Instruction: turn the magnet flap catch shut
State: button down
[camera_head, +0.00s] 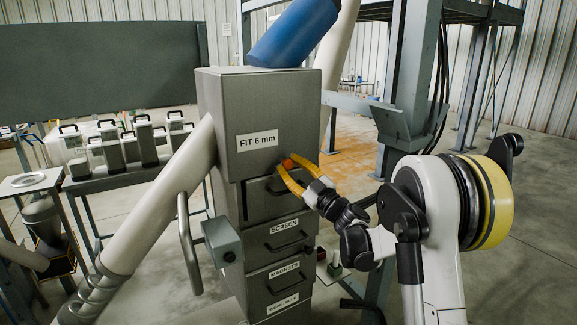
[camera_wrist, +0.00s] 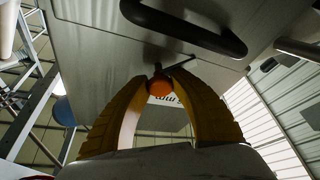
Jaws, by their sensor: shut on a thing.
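The grey metal cabinet (camera_head: 240,105) carries a "FIT 6 mm" label on its upper box. An orange knob (camera_head: 289,163), which looks like the catch, sits at the lower right of that box, just above the top drawer. My gripper (camera_head: 287,165) has its yellow fingers closed around this knob. In the wrist view the orange knob (camera_wrist: 160,87) shows between my gripper's fingertips (camera_wrist: 161,80). A thin dark bar (camera_wrist: 178,62) lies against the metal beside it. The catch's exact angle is hard to tell, since the fingers cover part of it.
Drawers with dark handles (camera_head: 286,240), labelled "SCREEN" and "MAGNETS", are stacked below. A pale pipe (camera_head: 160,195) slopes down on the left, near a grey bar handle (camera_head: 187,240). A blue tube (camera_head: 293,35) rises from the top. A bench with several canisters (camera_head: 145,140) stands behind left.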

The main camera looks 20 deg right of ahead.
jog(key=n+g, duration=0.1)
jog(key=n, duration=0.1)
jog(key=n+y, duration=0.1)
jog(key=n, duration=0.1)
jog(key=shift+r+n+g+p, duration=0.15)
jog(key=shift+n+g+p, duration=0.25)
jog(key=shift+n+g+y+p, duration=0.5)
jog(key=shift+n+g, duration=0.4)
jog(key=shift+n, duration=1.3)
jog(key=c, duration=1.1)
grip_release()
jog(key=shift+d, duration=0.1)
